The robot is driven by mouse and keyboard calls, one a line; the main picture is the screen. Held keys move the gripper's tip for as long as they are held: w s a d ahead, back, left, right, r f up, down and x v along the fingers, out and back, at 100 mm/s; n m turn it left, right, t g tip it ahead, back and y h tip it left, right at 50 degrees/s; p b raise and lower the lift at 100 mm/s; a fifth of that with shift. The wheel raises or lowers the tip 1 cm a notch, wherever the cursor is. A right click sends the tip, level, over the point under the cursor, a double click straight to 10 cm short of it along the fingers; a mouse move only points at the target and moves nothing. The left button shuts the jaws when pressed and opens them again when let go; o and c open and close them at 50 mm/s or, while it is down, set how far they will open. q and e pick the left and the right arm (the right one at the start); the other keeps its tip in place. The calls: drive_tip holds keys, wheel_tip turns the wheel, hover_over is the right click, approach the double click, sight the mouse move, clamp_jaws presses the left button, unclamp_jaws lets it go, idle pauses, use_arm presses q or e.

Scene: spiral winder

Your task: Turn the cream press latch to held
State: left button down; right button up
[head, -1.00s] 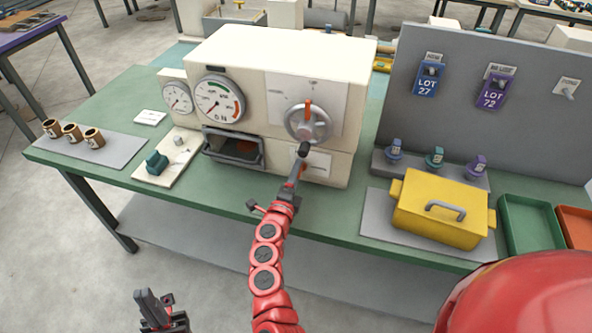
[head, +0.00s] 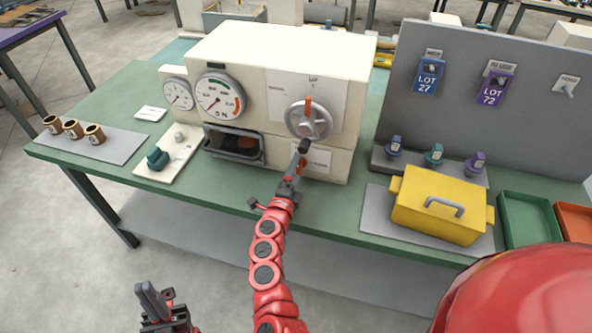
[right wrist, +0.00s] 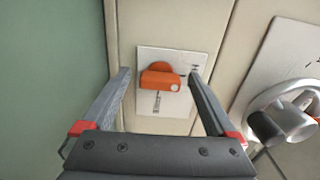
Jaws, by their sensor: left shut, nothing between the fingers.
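The cream press (head: 270,55) stands on the green bench. Its latch is an orange knob (right wrist: 162,78) on a white plate (right wrist: 147,107), seen in the right wrist view. The knob's bar lies across the picture, with its small round mark towards the right; the plate's lettering is too small to read. My right gripper (right wrist: 161,76) is open, its fingers on either side of the knob with visible gaps. In the head view my right gripper (head: 294,172) is at the lower right of the press front and the knob is hidden. My left gripper (head: 152,297) is shut and empty, low in front of the bench.
A handwheel (head: 308,119) with a dark handle is close to my right gripper; it shows in the right wrist view (right wrist: 282,115). An open drawer (head: 234,146) is left of it. A yellow lidded box (head: 440,208) stands to the right. Cups (head: 94,134) are far left.

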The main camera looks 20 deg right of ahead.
drive_tip(key=b+v, duration=0.3)
drive_tip(key=v, duration=1.4)
drive_tip(key=shift+s+a, duration=0.1)
drive_tip(key=shift+s, duration=0.05)
